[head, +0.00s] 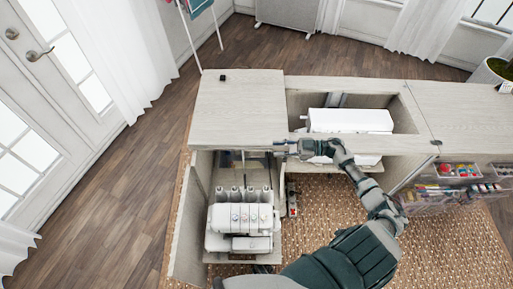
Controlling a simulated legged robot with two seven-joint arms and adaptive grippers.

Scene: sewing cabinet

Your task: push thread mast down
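A white serger (240,218) with several pale spool cones (236,194) stands in the left open compartment of the sewing cabinet (240,105). The thread mast is hard to make out; a thin upright (243,160) shows behind the cones, partly in the compartment's shade under the top. My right gripper (279,148) points left at the front edge of the cabinet top, up and to the right of the cones. Its fingers are too small to tell whether they are open or shut. My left gripper is not in view.
A white sewing machine (350,121) sits in the well right of my gripper, partly behind my wrist. Clear bins (456,170) with coloured supplies hang at the right. A small black object (222,78) lies on the cabinet top. The wooden floor at left is clear.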

